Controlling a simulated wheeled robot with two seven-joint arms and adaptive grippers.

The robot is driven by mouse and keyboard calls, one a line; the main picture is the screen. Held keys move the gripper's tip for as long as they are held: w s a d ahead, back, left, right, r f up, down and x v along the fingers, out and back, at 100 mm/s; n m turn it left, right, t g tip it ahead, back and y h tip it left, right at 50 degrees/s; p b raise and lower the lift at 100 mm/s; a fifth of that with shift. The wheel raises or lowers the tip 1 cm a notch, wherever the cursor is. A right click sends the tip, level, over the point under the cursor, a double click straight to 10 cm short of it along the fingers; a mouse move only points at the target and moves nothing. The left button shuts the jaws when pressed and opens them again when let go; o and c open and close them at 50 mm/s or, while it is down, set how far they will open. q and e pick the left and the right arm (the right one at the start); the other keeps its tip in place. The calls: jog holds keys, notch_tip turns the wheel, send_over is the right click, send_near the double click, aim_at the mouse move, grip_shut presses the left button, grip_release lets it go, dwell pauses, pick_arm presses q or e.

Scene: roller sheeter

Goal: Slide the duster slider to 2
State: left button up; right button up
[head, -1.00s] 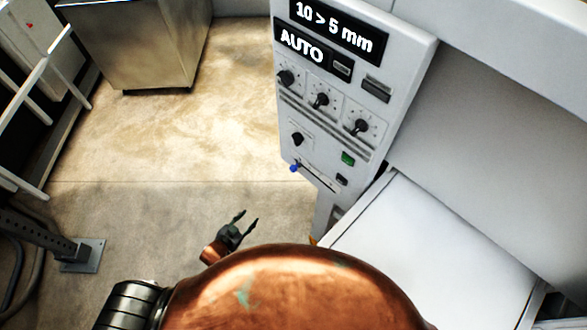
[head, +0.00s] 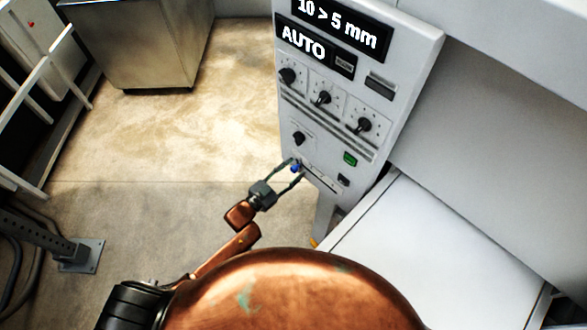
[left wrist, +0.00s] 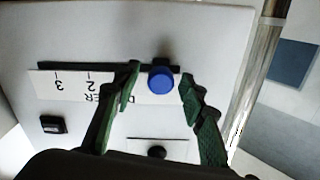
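The duster slider's blue knob (head: 295,169) sits at the left end of its slot, low on the machine's control panel in the head view. In the left wrist view the blue knob (left wrist: 161,79) is at the right end of the dark slot (left wrist: 75,67), beside an upside-down label strip (left wrist: 50,84) showing 2 and 3. The fingers partly cover the label. My left gripper (head: 295,167) is open, with its fingertips on either side of the knob; in the left wrist view the fingers (left wrist: 160,85) stand apart from it. My right gripper is not in view.
Above the slider are several black dials (head: 323,97), a display reading AUTO (head: 303,43) and a green button (head: 350,159). A dark button (left wrist: 53,124) lies near the label. A white table surface (head: 440,250) extends at right.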

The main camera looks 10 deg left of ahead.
pick_arm(q)
jog(key=shift+w+d, duration=0.2)
jog(key=shift+w, duration=0.15)
jog(key=shift+c, duration=0.4)
grip_shut()
